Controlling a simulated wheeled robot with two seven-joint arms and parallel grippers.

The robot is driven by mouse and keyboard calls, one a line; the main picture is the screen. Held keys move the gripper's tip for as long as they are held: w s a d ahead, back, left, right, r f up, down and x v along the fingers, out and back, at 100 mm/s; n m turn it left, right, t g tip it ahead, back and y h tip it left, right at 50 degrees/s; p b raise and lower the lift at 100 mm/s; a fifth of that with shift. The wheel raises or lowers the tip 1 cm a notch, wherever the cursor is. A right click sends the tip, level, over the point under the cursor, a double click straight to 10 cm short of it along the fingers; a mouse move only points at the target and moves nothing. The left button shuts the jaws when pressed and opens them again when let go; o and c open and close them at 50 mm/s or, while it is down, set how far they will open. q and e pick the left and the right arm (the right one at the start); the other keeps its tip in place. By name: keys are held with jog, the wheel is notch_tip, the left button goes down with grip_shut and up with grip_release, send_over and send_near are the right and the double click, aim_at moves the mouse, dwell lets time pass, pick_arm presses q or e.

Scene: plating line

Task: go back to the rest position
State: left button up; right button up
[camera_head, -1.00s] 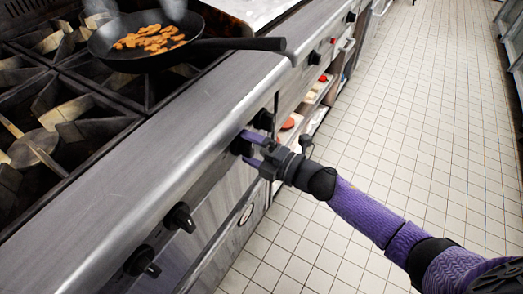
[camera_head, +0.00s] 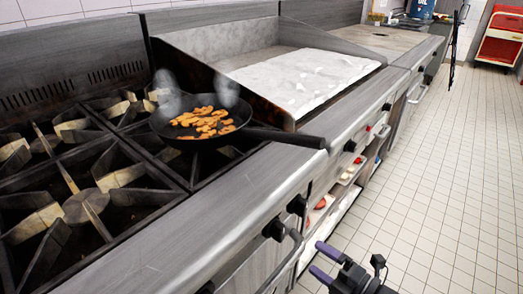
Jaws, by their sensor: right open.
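My right gripper (camera_head: 325,263) is at the bottom of the head view, low over the floor in front of the stove. Its two purple fingers are apart and nothing is between them. It is clear of the stove's front and of the black knob (camera_head: 275,229). A black frying pan (camera_head: 245,140) with orange-brown food pieces (camera_head: 205,121) sits on a burner, smoke or steam rising from it. Its handle points right, over the stove's front edge. My left gripper is not in view.
The burner grates (camera_head: 85,205) fill the left side. A flat griddle (camera_head: 300,80) lies behind and right of the pan. Shelves with food (camera_head: 318,216) are under the counter. The tiled floor (camera_head: 440,180) on the right is clear. A red cart (camera_head: 498,48) stands far back.

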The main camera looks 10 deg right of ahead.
jog(key=s+d+f+m+g+h+p, duration=0.25)
jog(key=s+f+m+h, duration=0.25)
jog(key=s+f+m, duration=0.3)
jog(key=s+d+f+m+g+h+p, duration=0.1)
jog(key=s+d+f+m+g+h, duration=0.25)
jog(key=s+f+m, duration=0.45)
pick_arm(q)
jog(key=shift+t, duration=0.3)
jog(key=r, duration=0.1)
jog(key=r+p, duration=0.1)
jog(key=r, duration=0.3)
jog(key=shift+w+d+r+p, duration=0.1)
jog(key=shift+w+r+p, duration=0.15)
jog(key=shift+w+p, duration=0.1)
pick_arm(e)
jog(key=s+a+f+m+g, duration=0.1)
jog(key=s+f+g, duration=0.2)
jog(key=s, duration=0.5)
jog(key=s+a+f+m+g+h, duration=0.1)
jog(key=s+f+m+g, duration=0.1)
jog(key=s, duration=0.6)
jog(key=s+a+f+m+g+h, duration=0.1)
jog(key=s+f+g, duration=0.3)
jog(key=s, duration=0.4)
jog(key=shift+s+a+m, duration=0.15)
jog(key=shift+a+m, duration=0.35)
jog(key=shift+a, duration=0.1)
